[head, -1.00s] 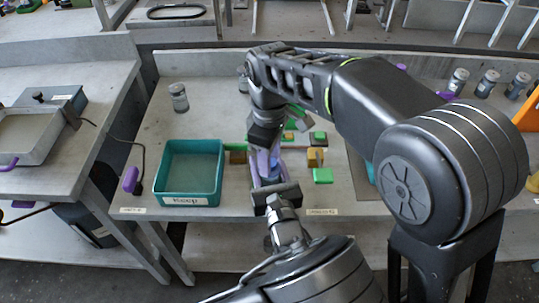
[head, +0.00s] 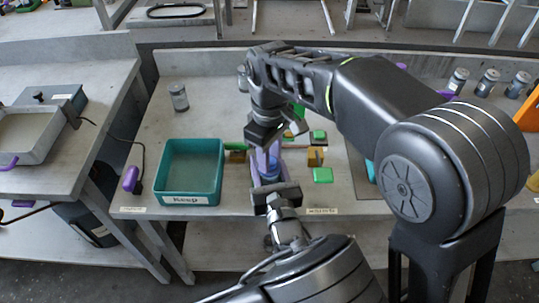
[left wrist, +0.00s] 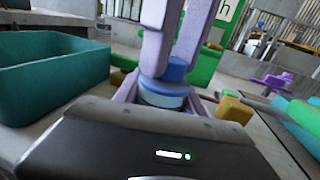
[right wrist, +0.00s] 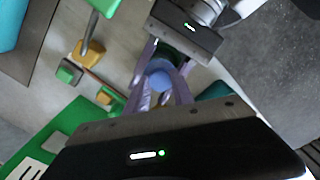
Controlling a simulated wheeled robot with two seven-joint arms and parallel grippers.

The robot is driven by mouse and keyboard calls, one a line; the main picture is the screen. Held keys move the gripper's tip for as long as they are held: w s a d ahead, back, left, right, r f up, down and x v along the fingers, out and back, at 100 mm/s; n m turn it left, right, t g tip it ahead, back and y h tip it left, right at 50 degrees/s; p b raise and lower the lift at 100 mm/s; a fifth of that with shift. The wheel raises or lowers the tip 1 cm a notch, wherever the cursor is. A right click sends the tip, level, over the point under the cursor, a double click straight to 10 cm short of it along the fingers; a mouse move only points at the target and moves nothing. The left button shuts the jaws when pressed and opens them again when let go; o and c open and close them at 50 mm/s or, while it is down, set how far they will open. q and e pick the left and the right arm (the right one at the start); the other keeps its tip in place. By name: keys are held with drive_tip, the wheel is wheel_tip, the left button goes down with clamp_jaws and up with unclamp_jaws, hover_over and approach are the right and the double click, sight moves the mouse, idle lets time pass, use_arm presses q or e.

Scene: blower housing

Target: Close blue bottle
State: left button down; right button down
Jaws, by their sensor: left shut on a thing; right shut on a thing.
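The blue bottle (left wrist: 163,99) stands upright on the table, between the purple fingers of my left gripper (left wrist: 160,98). A darker blue cap (left wrist: 174,72) is on its top. In the head view the bottle (head: 271,172) is mostly hidden by fingers. My left gripper (head: 272,178) reaches in from the front and is shut on the bottle. My right gripper (head: 269,158) points down from above, its purple fingers shut on the cap. In the right wrist view the blue cap (right wrist: 158,78) shows between the right fingers (right wrist: 160,92).
A teal bin (head: 189,198) labelled Keep stands left of the bottle. Green and yellow blocks (head: 322,175) lie to the right.

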drive_tip(key=m, duration=0.5)
drive_tip(key=shift+m, duration=0.4)
drive_tip(key=c, duration=1)
unclamp_jaws()
drive_tip(key=shift+r, duration=0.1)
wheel_tip(320, 180, up, 7)
drive_tip(key=shift+r, duration=0.15)
use_arm(q)
drive_tip(key=c, duration=0.6)
unclamp_jaws()
